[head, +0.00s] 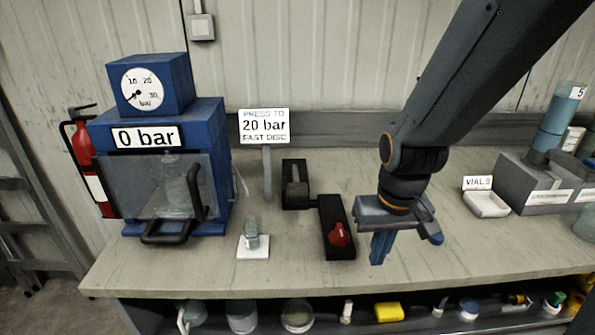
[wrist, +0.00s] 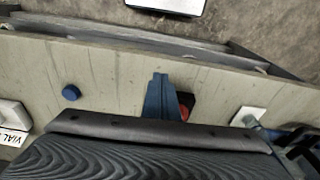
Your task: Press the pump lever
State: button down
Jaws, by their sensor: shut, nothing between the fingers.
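The pump seems to be two black blocks at mid-bench. The rear block (head: 296,198) carries a short grey upright part. The front block (head: 335,213) carries a red knob (head: 339,236); I cannot tell which part is the lever. My gripper (head: 380,250) is shut and empty, pointing down to the right of the red knob, apart from it. In the wrist view its blue fingers (wrist: 160,90) partly cover the dark block, and the red knob (wrist: 184,112) shows just beside them. The blue press (head: 205,125) has a gauge (head: 143,90) and reads 0 bar.
A sign (head: 264,126) reads press to 20 bar. A small vial on a white plate (head: 253,253) stands left of the blocks. A white vial tray (head: 487,204) and grey box (head: 530,185) are at right. A blue disc (wrist: 71,92) lies near my gripper.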

jog(key=w+a+r, duration=0.4)
jog(key=a+r, duration=0.1)
jog(key=r, duration=0.3)
jog(key=w+a+r, duration=0.5)
jog(key=r, duration=0.3)
jog(key=w+a+r+p, duration=0.1)
jog(key=w+a+r, duration=0.3)
jog(key=r, duration=0.4)
jog(key=shift+w+a+t, duration=0.3)
jog(key=shift+a, duration=0.45)
jog(key=p, duration=0.4)
send_over(297, 188)
jog(key=f, duration=1.2)
jog(key=shift+s+f, duration=0.15)
jog(key=shift+s, duration=0.05)
jog(key=shift+s+f+p, duration=0.1)
jog(key=shift+f+p, duration=0.2)
jog(key=shift+f, duration=0.4)
